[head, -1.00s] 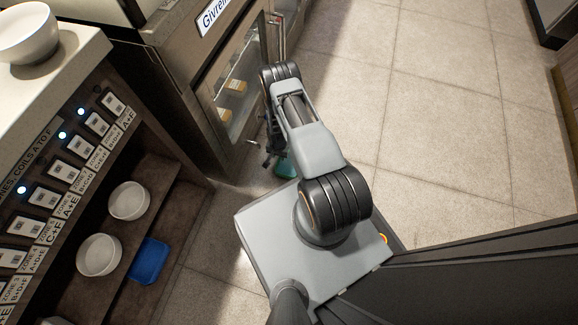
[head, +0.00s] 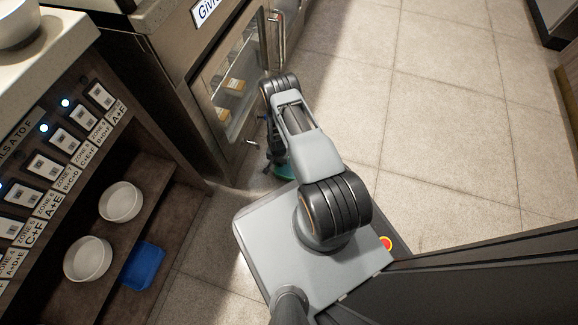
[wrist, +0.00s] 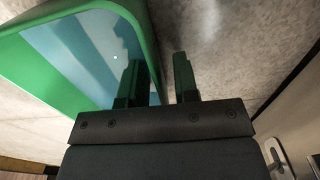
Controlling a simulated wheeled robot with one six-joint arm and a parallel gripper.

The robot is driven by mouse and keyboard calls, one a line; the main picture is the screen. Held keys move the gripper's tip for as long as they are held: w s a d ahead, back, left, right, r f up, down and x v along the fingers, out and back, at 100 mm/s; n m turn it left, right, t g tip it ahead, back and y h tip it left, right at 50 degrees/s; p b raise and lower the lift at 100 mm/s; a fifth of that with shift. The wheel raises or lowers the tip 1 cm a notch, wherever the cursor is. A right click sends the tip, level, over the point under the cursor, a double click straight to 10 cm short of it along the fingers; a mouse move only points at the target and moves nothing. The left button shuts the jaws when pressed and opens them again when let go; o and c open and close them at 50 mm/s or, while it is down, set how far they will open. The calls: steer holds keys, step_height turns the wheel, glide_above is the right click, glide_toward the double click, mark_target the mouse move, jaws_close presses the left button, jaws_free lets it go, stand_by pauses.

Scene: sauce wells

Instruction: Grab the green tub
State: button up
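The green tub (wrist: 146,35) fills the upper left of the wrist view, with a thick green rim and a pale blue-white area inside the rim. My gripper (wrist: 158,75) is open there. The left finger overlaps the pale area and the right finger is outside the rim, over bare floor. The rim's right side runs between them, with a gap visible to the right finger. In the head view a small part of the green tub (head: 284,172) shows low beside my arm, which hides the rest and most of my gripper.
A glass-fronted cabinet (head: 232,90) with yellow items inside stands beside my arm. At left, a labelled panel (head: 66,140) sits above shelves with white bowls (head: 121,202) and a blue tray (head: 144,267). Tiled floor (head: 450,120) at right is clear.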

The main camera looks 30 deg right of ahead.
jaws_close()
stand_by(0.4)
